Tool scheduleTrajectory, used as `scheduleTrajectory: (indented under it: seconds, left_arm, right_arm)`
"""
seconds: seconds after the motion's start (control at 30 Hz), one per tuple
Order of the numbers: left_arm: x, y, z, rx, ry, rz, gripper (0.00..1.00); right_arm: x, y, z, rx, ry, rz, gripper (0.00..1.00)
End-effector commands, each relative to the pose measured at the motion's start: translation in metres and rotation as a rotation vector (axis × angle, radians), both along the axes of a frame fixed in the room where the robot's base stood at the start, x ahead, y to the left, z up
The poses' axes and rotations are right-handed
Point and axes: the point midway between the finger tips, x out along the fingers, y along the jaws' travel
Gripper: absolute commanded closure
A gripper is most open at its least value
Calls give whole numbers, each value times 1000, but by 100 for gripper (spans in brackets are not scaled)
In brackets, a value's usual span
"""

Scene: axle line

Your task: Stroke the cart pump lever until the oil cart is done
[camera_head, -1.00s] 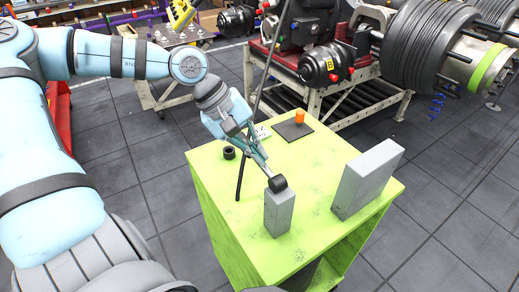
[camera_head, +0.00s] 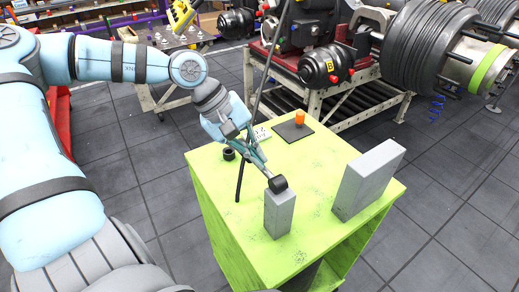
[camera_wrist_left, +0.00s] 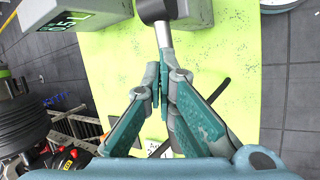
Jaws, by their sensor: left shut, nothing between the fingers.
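The green oil cart (camera_head: 240,252) stands in the middle of the head view. A grey post (camera_head: 280,216) on its top carries a black pivot (camera_head: 278,184). A short metal lever (camera_head: 265,172) runs from the pivot up toward my left gripper (camera_head: 259,162). In the left wrist view the lever (camera_wrist_left: 166,40) ends at the shut fingertips (camera_wrist_left: 164,72), with nothing gripped. I cannot tell whether the fingers touch it. A grey box (camera_head: 368,180) stands on the cart; in the left wrist view its dark display (camera_wrist_left: 68,20) shows green digits, hard to read. My right gripper is not in view.
The cart top also holds a dark plate (camera_head: 293,130) with an orange cylinder (camera_head: 299,118), a black ring (camera_head: 229,154) and a dark upright rod (camera_head: 239,182). Machinery on a rack (camera_head: 350,105) stands behind. Grey floor is free to the right.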

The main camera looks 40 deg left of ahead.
Motion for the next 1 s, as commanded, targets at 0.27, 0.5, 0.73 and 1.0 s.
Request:
scheduleTrajectory:
  seconds: [0.27, 0.5, 0.73, 1.0]
  left_arm:
    - [0, 0, 2, 0, 0, 0, 100]
    - [-1, -4, 15, 0, 0, -1, 100]
    - [-3, -8, 28, 2, 0, -1, 100]
    - [-4, -14, 44, -1, -1, 0, 100]
  right_arm:
    - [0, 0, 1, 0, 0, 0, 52]
    - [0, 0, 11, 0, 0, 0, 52]
    - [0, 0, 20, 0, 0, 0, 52]
    - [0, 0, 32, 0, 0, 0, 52]
